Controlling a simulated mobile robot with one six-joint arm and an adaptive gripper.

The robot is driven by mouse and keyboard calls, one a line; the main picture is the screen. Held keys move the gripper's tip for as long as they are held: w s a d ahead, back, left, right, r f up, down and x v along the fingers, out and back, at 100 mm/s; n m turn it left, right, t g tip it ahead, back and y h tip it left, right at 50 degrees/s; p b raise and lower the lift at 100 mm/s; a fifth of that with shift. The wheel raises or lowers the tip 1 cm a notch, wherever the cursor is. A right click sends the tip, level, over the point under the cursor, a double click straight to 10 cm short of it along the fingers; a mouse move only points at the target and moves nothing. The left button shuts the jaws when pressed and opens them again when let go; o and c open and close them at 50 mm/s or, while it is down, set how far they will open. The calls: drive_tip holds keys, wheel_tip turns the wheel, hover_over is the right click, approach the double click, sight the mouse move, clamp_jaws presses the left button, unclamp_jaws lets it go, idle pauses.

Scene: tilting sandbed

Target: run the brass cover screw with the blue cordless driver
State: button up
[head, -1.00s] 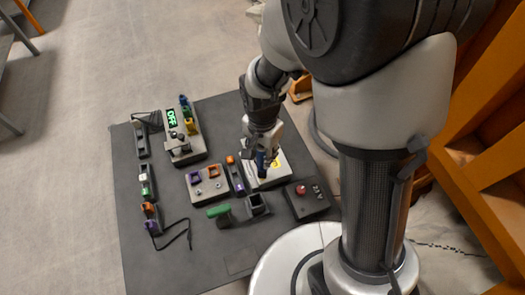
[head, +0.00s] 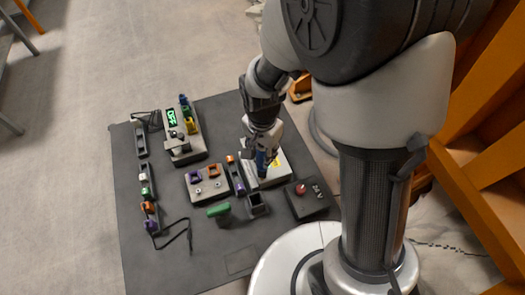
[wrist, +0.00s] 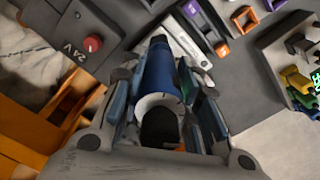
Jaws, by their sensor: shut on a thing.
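The blue cordless driver (head: 261,161) is in my gripper (head: 262,152), over the white-topped box (head: 281,172) in the head view. In the wrist view my gripper (wrist: 165,85) has its fingers on both sides of the driver's blue body (wrist: 163,72), shut on it. The driver's grey nose (wrist: 159,41) points away from the wrist toward the box (wrist: 188,30). The brass cover screw cannot be made out; the driver and fingers cover that area. I cannot tell whether the bit touches it.
A dark box with a red knob (head: 300,188) stands right of the white-topped box. An empty dark holder (head: 257,204) and a green-handled item (head: 218,210) lie in front. A socket box (head: 208,183) and a green-display unit (head: 184,146) stand left. The mat's front (head: 190,262) is mostly clear.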

drive_tip(key=shift+s, duration=0.1)
drive_tip(key=shift+r+p, duration=2.5)
drive_tip(key=shift+r, duration=0.5)
drive_tip(key=shift+w, duration=0.2)
